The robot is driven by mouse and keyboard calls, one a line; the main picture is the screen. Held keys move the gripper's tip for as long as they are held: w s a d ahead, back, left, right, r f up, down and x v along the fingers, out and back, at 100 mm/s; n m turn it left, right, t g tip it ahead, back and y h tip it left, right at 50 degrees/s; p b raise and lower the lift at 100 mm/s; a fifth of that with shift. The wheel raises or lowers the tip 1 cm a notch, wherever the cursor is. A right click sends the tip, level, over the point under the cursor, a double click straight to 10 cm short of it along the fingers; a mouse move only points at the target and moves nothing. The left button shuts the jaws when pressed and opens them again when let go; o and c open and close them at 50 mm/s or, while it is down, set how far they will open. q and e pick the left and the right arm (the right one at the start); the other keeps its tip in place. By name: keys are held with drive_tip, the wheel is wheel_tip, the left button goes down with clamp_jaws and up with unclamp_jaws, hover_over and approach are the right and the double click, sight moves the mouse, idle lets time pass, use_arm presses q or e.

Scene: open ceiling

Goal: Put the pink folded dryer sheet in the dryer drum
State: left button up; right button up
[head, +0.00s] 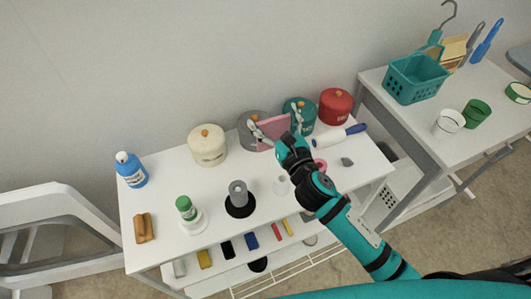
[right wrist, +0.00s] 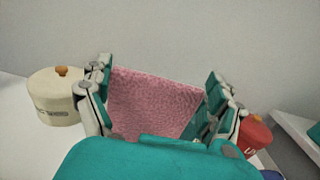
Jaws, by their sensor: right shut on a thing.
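The pink folded dryer sheet (head: 268,128) is held between the fingers of my right gripper (head: 276,127), above the back of the white table. In the right wrist view the pink sheet (right wrist: 155,103) stretches between the two fingers of the right gripper (right wrist: 160,98), which is shut on it. The sheet looks clear of the tabletop. My left gripper is not in view. No dryer drum can be made out in either view.
The white table (head: 160,215) holds a cream canister (head: 207,146), grey and teal canisters behind my gripper, a red canister (head: 335,106), a blue bottle (head: 131,170) and a lint roller (head: 339,136). A teal basket (head: 416,79) stands on the right table.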

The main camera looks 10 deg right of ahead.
wheel_tip(320, 180, down, 7)
drive_tip(key=shift+r+b, duration=0.15)
drive_tip(key=shift+b, duration=1)
drive_tip(key=shift+o, duration=2.2)
